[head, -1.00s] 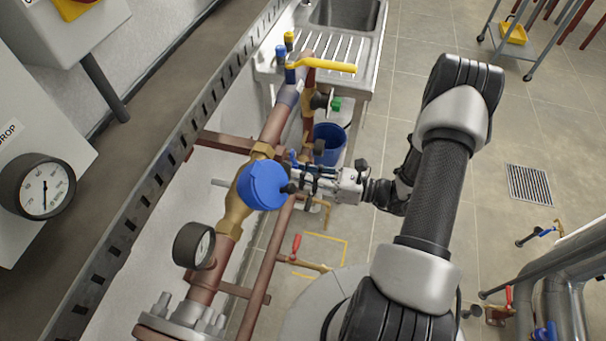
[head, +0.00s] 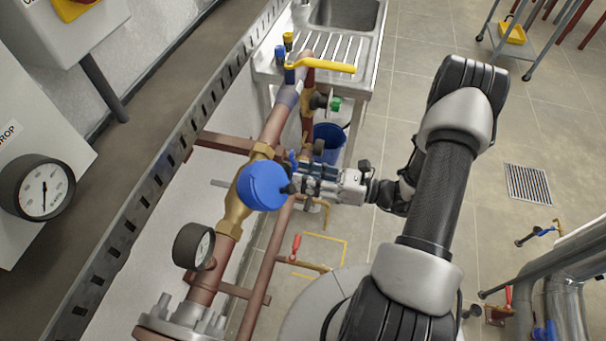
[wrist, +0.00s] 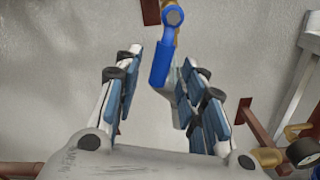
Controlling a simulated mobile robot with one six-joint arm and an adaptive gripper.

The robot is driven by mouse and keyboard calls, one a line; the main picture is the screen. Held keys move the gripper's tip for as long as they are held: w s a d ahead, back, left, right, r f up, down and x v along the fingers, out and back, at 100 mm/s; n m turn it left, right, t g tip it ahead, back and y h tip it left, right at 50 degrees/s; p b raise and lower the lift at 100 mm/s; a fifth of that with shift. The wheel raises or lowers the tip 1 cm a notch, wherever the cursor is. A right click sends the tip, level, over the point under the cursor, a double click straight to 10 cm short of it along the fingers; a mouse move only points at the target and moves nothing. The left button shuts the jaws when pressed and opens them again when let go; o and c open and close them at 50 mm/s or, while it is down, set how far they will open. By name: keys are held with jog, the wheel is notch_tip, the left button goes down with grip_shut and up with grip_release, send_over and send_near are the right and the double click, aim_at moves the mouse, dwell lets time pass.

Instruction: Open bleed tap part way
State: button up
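A blue lever (wrist: 161,62) on a brass-coloured fitting shows at the top middle of the wrist view; it looks like the bleed tap's handle. Its lower end lies in the gap between the fingertips, nearer the right finger. In the head view only a bit of blue (head: 292,157) shows there. My gripper (wrist: 158,68) is open, with blue-padded fingers on either side of the lever's end. I cannot tell whether a finger touches it. In the head view my gripper (head: 298,173) is beside the brass pipe body, partly hidden by a round blue cap (head: 262,187).
A brass body (head: 235,210) and copper pipe carry a dark gauge (head: 193,246). A yellow lever (head: 325,66) lies further along the pipe. A blue bucket (head: 329,143) stands below, near the sink (head: 345,12). A red-handled valve (head: 296,243) is low down.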

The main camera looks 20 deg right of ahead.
jog(key=v, duration=1.1)
jog(key=shift+s+d, duration=0.1)
jog(key=shift+s, duration=0.05)
